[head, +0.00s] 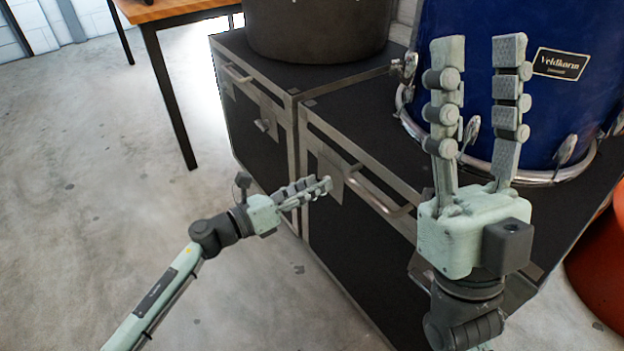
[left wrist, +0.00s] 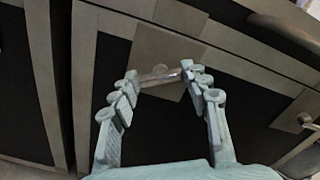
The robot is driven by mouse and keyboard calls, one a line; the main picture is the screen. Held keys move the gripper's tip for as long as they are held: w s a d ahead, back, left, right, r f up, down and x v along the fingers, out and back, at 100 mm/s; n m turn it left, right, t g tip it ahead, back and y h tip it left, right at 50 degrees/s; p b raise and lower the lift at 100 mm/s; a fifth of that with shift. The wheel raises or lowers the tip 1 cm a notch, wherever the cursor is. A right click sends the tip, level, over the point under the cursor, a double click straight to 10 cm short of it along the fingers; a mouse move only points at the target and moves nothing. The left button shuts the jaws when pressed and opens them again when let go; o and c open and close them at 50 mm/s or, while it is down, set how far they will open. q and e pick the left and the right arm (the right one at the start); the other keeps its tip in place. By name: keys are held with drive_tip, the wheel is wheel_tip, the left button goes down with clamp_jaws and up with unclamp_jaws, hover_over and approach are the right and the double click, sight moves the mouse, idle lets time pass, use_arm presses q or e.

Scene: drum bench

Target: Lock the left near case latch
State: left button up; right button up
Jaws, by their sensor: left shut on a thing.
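The case latch is a pale metal plate (head: 329,172) with a small bar, on the front face of the nearer black case (head: 345,245). In the left wrist view, the bar of the latch (left wrist: 160,76) lies across between my left fingertips. My left gripper (head: 326,186) reaches in from the left and is shut on this bar, one finger at each end. It partly hides the latch in the head view. The bar's exact angle is hard to tell. My right gripper (head: 478,45) is open and empty, fingers pointing up, in front of the blue drum (head: 480,90).
A second black case (head: 250,140) with its own latch (head: 262,125) stands farther left. A bar handle (head: 380,190) is right of the gripped latch. A dark drum (head: 315,28) and the blue drum stand on the cases. Floor (head: 100,190) at left is clear; an orange object (head: 600,265) is at right.

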use_arm(q)
drive_tip(key=shift+a+f+n+p, duration=0.15)
drive_tip(key=shift+n+p, duration=1.35)
drive_tip(key=shift+n, duration=1.35)
drive_tip(key=shift+d+f+n+p, duration=0.1)
drive_tip(key=shift+n+p, duration=1.35)
drive_tip(key=shift+n, duration=1.4)
use_arm(e)
drive_tip(key=w+a+f+n+g+h, duration=0.1)
drive_tip(key=w+a+f+g+h, duration=0.1)
drive_tip(key=w+f+g, duration=0.6)
drive_tip(key=shift+w+a+f+g, duration=0.4)
drive_tip(key=shift+a+f+g, duration=0.15)
drive_tip(key=shift+f+g, duration=1.4)
drive_tip(key=shift+f+t, duration=0.2)
drive_tip(key=shift+t, duration=0.05)
use_arm(q)
drive_tip(key=o, duration=1.2)
drive_tip(key=shift+a, duration=0.1)
drive_tip(key=shift+c, duration=0.2)
drive_tip(key=v, duration=1.2)
